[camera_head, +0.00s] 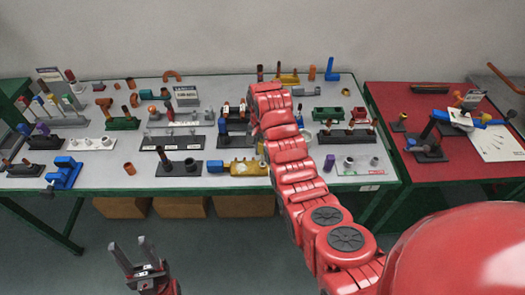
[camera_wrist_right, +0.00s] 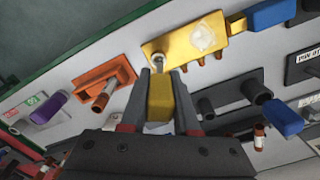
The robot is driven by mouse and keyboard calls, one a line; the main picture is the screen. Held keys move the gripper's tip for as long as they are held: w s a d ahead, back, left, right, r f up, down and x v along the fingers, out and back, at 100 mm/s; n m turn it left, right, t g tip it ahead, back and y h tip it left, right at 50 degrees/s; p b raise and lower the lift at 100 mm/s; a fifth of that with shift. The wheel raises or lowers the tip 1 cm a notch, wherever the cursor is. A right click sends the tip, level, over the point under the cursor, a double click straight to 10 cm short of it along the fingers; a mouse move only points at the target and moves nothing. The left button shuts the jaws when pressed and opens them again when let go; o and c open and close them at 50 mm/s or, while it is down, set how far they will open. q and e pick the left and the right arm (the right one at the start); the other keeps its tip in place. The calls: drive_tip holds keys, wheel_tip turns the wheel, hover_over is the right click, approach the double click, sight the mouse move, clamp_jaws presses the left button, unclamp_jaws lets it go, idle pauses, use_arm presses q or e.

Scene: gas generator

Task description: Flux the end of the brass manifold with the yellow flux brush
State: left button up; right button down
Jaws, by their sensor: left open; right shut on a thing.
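The brass manifold (camera_head: 243,168) lies near the front edge of the grey table, with a blue part (camera_head: 215,166) at its left. In the right wrist view the manifold (camera_wrist_right: 190,42) is a flat yellow body with short stubs. My right gripper (camera_wrist_right: 161,76) is shut on the yellow flux brush (camera_wrist_right: 160,97). The brush points at the manifold, and a pale round end shows between them; I cannot tell if they touch. In the head view my right arm mostly hides this gripper. My left gripper (camera_head: 131,246) is open and empty, low in front of the table.
A dark fixture with cylinders (camera_head: 178,165) stands left of the manifold. A purple block (camera_head: 329,162) and an orange fixture (camera_wrist_right: 103,80) are close by. Several racks and fittings crowd the table behind. A red table (camera_head: 385,115) stands at the right.

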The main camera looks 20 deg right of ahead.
drive_tip(key=shift+r+p, duration=2.9)
drive_tip(key=shift+r, duration=0.1)
